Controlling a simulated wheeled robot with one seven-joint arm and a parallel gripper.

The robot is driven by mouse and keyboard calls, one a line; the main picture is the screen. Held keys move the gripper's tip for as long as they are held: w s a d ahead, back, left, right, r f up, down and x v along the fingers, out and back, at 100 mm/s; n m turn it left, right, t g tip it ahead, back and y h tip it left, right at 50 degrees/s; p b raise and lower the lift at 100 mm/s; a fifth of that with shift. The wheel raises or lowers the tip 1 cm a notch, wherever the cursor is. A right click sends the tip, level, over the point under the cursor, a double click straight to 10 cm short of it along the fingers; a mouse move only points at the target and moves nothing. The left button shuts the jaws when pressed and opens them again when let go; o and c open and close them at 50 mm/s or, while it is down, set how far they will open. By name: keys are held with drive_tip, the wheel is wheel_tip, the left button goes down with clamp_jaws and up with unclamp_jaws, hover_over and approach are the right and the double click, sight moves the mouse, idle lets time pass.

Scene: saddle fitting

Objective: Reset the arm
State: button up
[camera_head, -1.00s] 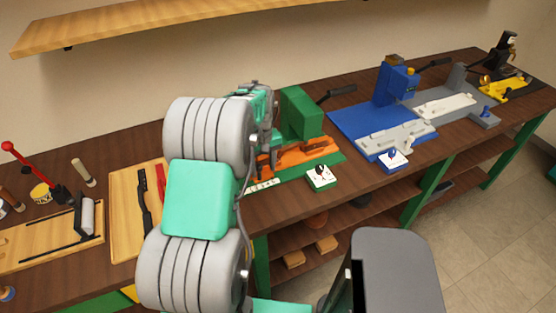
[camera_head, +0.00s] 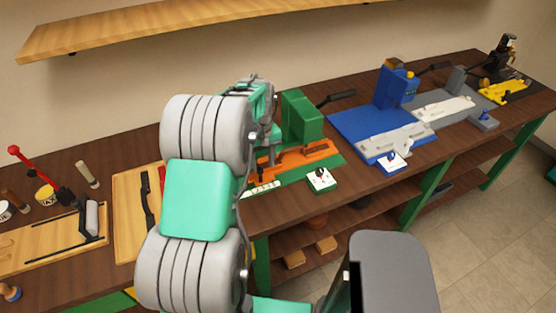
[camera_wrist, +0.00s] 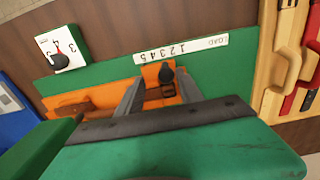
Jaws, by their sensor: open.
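In the wrist view my gripper (camera_wrist: 158,94) is open, its two grey fingers apart above the orange slide (camera_wrist: 88,103) of the green station. A dark knob (camera_wrist: 166,74) and a small brown piece show between the fingers; I cannot tell whether the fingers touch anything. In the head view my arm (camera_head: 200,200) reaches toward the green station, whose upright block (camera_head: 302,117) and orange slide (camera_head: 310,156) stand right of it. My fingertips are hidden behind the arm there.
A white numbered strip (camera_wrist: 182,47) and a white dial box (camera_wrist: 62,48) lie close to my gripper. The blue station (camera_head: 365,125) stands to the right. Wooden boards with a red-handled tool (camera_head: 38,170) lie to the left. A shelf (camera_head: 180,25) hangs above the bench.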

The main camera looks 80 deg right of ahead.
drive_tip(key=shift+r+p, duration=0.55)
drive_tip(key=shift+r, duration=0.65)
